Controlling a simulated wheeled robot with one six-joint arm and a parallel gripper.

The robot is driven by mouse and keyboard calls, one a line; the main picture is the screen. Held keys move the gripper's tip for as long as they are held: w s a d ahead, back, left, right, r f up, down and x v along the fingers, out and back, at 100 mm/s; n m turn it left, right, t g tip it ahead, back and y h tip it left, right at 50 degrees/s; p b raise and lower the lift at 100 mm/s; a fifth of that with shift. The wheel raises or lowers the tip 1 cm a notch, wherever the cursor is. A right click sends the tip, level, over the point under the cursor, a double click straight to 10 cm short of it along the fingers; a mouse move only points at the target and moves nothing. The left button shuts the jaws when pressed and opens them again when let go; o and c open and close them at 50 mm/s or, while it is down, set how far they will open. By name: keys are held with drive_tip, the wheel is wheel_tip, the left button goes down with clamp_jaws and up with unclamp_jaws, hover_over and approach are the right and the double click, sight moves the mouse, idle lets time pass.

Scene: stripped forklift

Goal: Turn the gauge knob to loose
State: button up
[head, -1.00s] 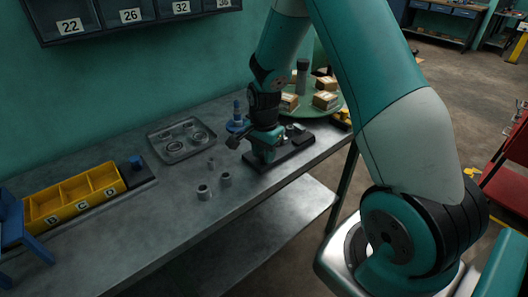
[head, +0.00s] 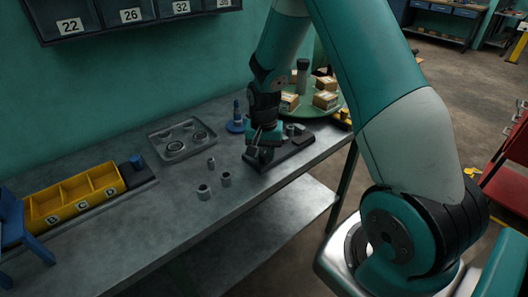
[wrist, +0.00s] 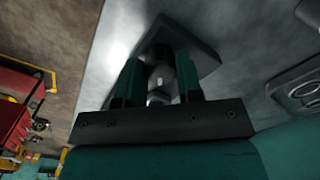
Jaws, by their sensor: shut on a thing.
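The gauge is a dark block with a flat base (head: 295,154) near the front edge of the steel bench, below the green turntable. In the wrist view its dark base (wrist: 203,50) shows beyond my fingers. My gripper (wrist: 159,64) points down at the gauge, with one teal finger on each side of a dark round knob (wrist: 160,78). The knob carries a small pale mark. My gripper is shut on it; in the head view my gripper (head: 262,153) hides the knob. I cannot read any loose or tight marking.
A metal tray (head: 158,146) with round parts lies to the left, with a blue part (head: 237,122) near my gripper. Small metal cylinders (head: 203,191) stand in front of the tray. A green turntable (head: 318,112) holds boxes behind the gauge.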

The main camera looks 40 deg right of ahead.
sight(263, 154)
drive_tip(key=n, duration=0.5)
drive_tip(key=shift+w+n, duration=0.1)
drive_tip(key=shift+n, duration=0.2)
drive_tip(key=n, duration=0.5)
drive_tip(key=shift+n, duration=0.3)
drive_tip(key=shift+r, duration=0.1)
drive_tip(key=o, duration=0.9)
wheel_tip(263, 154, up, 17)
drive_tip(key=shift+r+b, duration=0.15)
drive_tip(key=shift+b, duration=0.7)
drive_tip(key=shift+a, duration=0.15)
